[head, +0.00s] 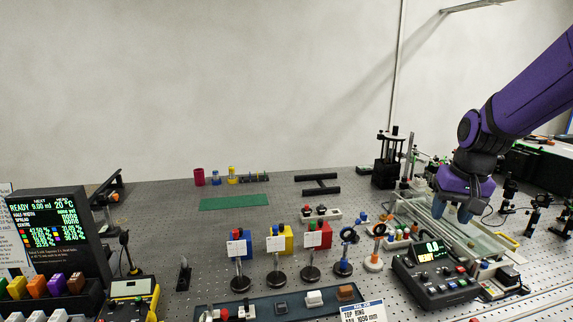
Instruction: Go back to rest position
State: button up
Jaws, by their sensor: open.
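My gripper (453,211) hangs at the end of my purple arm on the right side of the head view. It points down above the glass-topped area of the bench, behind the black control box (440,275) with the green readout. Its bluish fingertips are small in the picture, and nothing shows held between them. The gap between the fingers is hard to make out.
The perforated bench (155,225) carries labelled blue, yellow and red blocks (318,235) on posts, a green mat (234,202), and a dark display (58,235) at left. Optical mounts crowd the right. The air above the middle is free.

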jog(key=s+a+r+n+t, duration=0.1)
jog(key=s+r, duration=0.4)
jog(key=s, duration=0.6)
jog(key=s+a+r+n+t, duration=0.1)
jog(key=s+r, duration=0.4)
jog(key=s, duration=0.5)
jog(key=shift+s+a+n+t+h, duration=0.35)
jog(key=shift+a+t, duration=0.25)
jog(key=shift+a, duration=0.45)
grip_shut()
